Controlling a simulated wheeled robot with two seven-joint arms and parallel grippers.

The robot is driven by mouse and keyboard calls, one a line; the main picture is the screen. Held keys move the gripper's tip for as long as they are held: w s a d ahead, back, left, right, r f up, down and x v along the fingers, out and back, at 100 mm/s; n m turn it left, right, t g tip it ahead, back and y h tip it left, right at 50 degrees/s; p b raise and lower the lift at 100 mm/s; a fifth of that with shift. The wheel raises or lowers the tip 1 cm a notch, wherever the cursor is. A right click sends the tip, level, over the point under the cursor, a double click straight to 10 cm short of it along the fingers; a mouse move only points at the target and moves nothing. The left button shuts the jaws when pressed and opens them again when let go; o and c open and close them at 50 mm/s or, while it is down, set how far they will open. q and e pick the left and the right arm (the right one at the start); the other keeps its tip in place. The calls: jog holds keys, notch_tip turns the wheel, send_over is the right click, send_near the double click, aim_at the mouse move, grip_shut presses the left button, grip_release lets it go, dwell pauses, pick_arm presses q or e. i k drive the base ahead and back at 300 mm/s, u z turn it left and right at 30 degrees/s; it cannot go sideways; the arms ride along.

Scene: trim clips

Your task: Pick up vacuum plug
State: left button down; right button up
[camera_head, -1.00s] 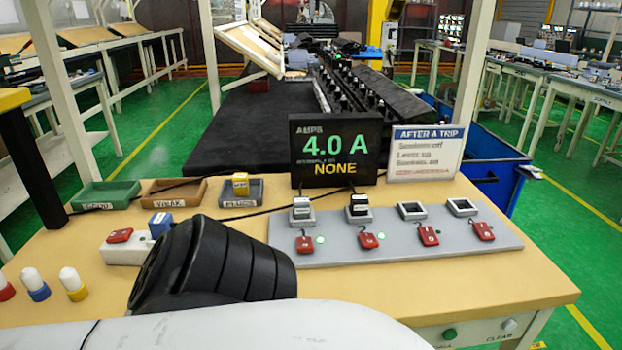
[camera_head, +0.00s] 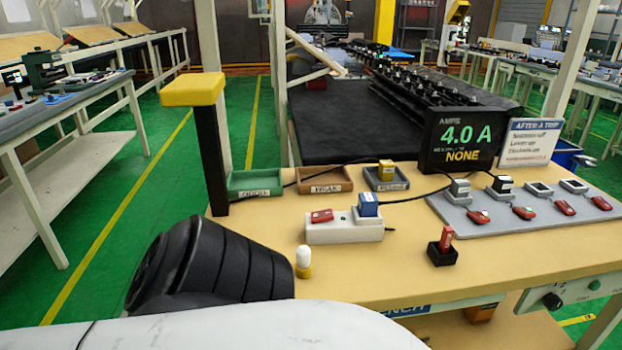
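I cannot tell which plug is the vacuum plug, as no plug label is readable. A blue plug (camera_head: 368,205) stands in a white power strip (camera_head: 345,235) beside a red switch. A yellow plug (camera_head: 385,170) sits in the grey-blue tray (camera_head: 398,187). A grey plug (camera_head: 460,190) and a black-and-white plug (camera_head: 501,186) sit in the two left sockets of the grey panel (camera_head: 470,220). Cables run near these plugs. Neither of my grippers is in view; only a black ribbed arm joint and a white link of mine show at the lower left.
Green (camera_head: 255,183) and brown (camera_head: 325,180) trays stand at the back of the bench (camera_head: 400,270). A display (camera_head: 461,140) reads 4.0 A, NONE. A yellow-topped black post (camera_head: 193,89) rises at the left corner. A red piece in a black holder (camera_head: 442,253) and a white-topped peg (camera_head: 303,262) stand in front.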

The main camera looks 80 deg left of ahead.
aim_at(368, 203)
jog(key=k, duration=0.4)
jog(key=u, duration=0.85)
